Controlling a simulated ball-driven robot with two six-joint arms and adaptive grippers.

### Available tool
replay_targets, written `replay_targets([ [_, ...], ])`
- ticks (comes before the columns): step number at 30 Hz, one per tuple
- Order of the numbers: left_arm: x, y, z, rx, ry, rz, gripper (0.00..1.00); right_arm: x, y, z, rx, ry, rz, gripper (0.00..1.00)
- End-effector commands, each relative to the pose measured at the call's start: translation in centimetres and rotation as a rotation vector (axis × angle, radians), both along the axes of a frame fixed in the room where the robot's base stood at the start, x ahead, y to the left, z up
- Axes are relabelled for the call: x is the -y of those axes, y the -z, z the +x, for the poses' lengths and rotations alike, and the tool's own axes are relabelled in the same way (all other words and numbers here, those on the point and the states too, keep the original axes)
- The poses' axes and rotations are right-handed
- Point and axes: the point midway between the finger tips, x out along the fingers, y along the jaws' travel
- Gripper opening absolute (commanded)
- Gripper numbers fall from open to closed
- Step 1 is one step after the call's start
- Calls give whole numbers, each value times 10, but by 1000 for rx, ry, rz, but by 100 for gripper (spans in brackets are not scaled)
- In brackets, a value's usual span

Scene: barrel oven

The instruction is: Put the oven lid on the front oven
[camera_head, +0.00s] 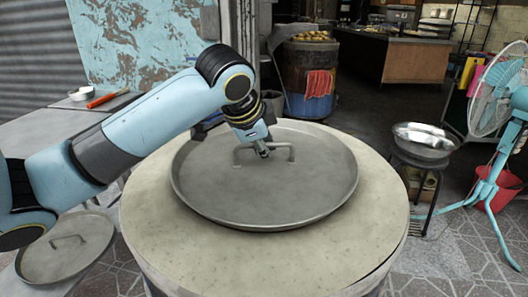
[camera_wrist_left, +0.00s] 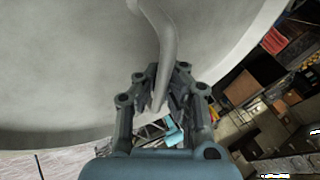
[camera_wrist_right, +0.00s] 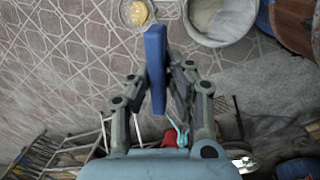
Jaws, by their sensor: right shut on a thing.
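A round grey metal lid (camera_head: 225,195) with a raised rim and a bar handle (camera_head: 291,153) lies level over the top of the front barrel oven (camera_head: 160,235), towards its far side. I cannot tell whether it touches the oven top. My left gripper (camera_head: 264,152) points down at the handle's middle. In the left wrist view the handle (camera_wrist_left: 165,40) runs between the fingers of the left gripper (camera_wrist_left: 163,85); whether they press on it is unclear. My right gripper (camera_wrist_right: 163,90) is shut on a flat blue bar (camera_wrist_right: 155,65), seen only in the right wrist view.
A metal bowl (camera_head: 424,140) stands on a stool at right, near a fan (camera_head: 498,95). A blue barrel (camera_head: 308,95) with a red cloth stands behind.

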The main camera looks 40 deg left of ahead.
Motion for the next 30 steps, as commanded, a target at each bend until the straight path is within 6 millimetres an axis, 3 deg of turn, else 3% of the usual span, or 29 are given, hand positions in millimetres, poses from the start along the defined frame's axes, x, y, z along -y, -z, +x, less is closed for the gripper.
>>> replay_targets([
  [11,1,5,1,5,2,1,0,0,0,0,1,1,-1,0],
  [18,0,6,1,3,1,1,29,0,1,0,1,0,-1,0],
  [26,0,5,1,2,2,1,29,0,1,0,1,0,-1,0],
  [30,2,-7,-5,3,3,4,29,0,-5,0,2,1,-1,0],
])
